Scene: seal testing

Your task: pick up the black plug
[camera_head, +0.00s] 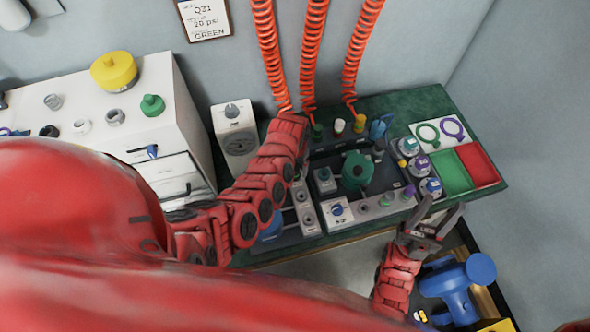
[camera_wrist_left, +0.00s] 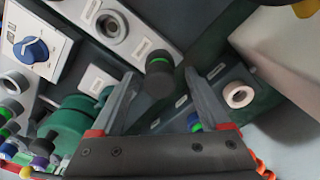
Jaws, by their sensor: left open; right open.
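A dark, near-black cylindrical plug with a green ring (camera_wrist_left: 158,76) shows in the left wrist view, standing by a grey panel with round sockets. My left gripper (camera_wrist_left: 160,84) is open, one finger on each side of the plug in that view. I cannot tell whether the plug is between the fingertips or beyond them. In the head view my left arm (camera_head: 262,178) reaches over the bench, and its gripper is hidden behind the arm. My right gripper (camera_head: 432,220) is open and empty near the bench's front right edge, away from the plug.
The green bench (camera_head: 455,105) carries a green round fitting (camera_head: 357,170), a blue-knob box (camera_head: 337,211) and several gauges. Red (camera_head: 478,164) and green (camera_head: 450,171) trays lie at the right. Orange coiled hoses (camera_head: 315,50) hang behind. A white cabinet (camera_head: 188,118) stands left.

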